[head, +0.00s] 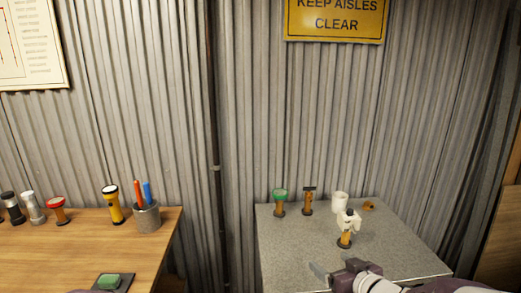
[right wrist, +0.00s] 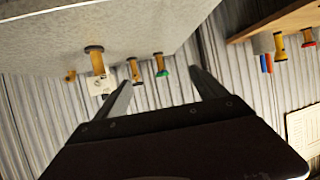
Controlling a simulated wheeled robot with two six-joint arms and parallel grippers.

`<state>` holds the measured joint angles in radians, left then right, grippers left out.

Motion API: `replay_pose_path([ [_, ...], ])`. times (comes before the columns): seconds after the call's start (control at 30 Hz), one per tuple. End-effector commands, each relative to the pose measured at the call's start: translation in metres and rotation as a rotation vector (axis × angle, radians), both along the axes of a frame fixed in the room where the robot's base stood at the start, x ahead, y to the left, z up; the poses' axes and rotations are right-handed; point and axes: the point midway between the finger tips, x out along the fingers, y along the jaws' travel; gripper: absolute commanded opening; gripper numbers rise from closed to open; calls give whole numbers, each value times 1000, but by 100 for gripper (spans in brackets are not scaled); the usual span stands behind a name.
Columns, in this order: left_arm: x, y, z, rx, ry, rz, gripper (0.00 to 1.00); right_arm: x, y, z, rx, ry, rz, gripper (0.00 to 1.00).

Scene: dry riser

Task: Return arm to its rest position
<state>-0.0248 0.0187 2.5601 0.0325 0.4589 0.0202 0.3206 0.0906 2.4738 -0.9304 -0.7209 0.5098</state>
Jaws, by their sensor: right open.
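My right gripper (head: 322,276) is at the front edge of the grey table (head: 290,245) in the head view. Its jaws are apart with nothing between them. In the right wrist view, which looks turned over, the two fingers of my right gripper (right wrist: 163,85) spread apart and the gap is empty. A white fitting on a brass post with a dark base (head: 345,238) stands on the grey table beyond the gripper, apart from it in the head view. It also shows in the right wrist view (right wrist: 98,63).
A corrugated wall stands behind.

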Motion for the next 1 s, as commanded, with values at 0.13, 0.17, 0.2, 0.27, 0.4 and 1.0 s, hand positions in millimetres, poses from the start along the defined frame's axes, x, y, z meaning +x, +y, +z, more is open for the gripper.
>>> replay_pose_path([
  [0.13, 0, 0, 0, 0, 0, 0, 0, -14, 19, -34, -51, 167, -91, 82],
  [0.17, 0, 0, 0, 0, 0, 0, 0, -21, 20, -44, -63, 215, -116, 82],
  [0.2, 0, 0, 0, 0, 0, 0, 0, -33, 20, -57, -78, 286, -150, 82],
  [0.27, 0, 0, 0, 0, 0, 0, 0, -55, 18, -77, -97, 405, -198, 82],
  [0.4, 0, 0, 0, 0, 0, 0, 0, -117, 9, -117, -111, 697, -294, 82],
  [1.0, 0, 0, 138, 0, 0, 0, 0, -198, 15, -3, -131, 1037, -275, 82],
])
